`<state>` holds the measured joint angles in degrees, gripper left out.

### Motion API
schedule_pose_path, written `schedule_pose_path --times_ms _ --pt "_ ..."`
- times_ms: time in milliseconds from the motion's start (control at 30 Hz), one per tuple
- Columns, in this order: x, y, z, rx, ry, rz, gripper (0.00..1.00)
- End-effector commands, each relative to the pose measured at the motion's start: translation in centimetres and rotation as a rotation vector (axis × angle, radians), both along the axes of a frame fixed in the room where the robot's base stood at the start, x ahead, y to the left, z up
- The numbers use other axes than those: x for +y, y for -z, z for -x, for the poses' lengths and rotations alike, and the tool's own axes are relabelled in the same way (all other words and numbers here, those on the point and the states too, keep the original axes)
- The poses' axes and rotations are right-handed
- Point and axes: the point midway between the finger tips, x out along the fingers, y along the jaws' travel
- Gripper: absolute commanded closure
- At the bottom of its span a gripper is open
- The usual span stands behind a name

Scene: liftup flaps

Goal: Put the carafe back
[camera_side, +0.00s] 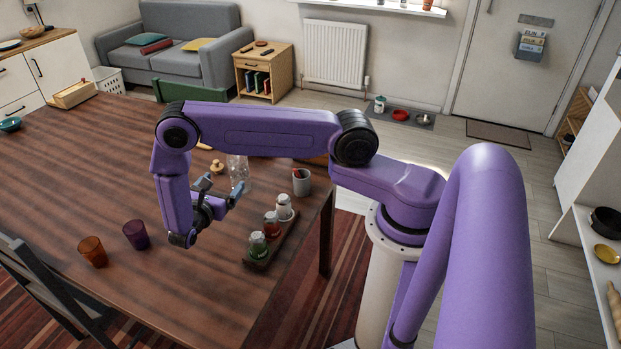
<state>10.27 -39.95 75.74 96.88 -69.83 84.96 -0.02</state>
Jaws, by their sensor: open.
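A clear glass vessel, which looks like the carafe (238,169), stands upright on the wooden table (60,180), partly hidden by my arm and gripper. My gripper (221,186) is open, with its blue fingers spread just in front of the carafe's lower part. In this view the fingers overlap or nearly meet the glass; I cannot tell whether they touch it. Nothing shows clearly between the fingers.
A dark tray (262,262) with several small jars stands near the table's right edge. A grey cup (301,184) holds something red. An orange tumbler (92,252) and a purple tumbler (136,235) stand at front left. The table's left middle is clear.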

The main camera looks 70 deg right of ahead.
Motion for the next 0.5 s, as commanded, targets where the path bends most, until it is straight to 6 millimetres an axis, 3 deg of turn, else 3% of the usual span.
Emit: schedule_pose_path --times_ms 33,267,500 --pt "0.7 -1.6 0.3 -0.028 0.019 -0.048 0.08" --pt "3.4 -6.8 3.6 -0.112 0.108 -0.274 0.08" --pt "6.0 -11.2 8.9 -0.174 0.188 -0.543 0.08"
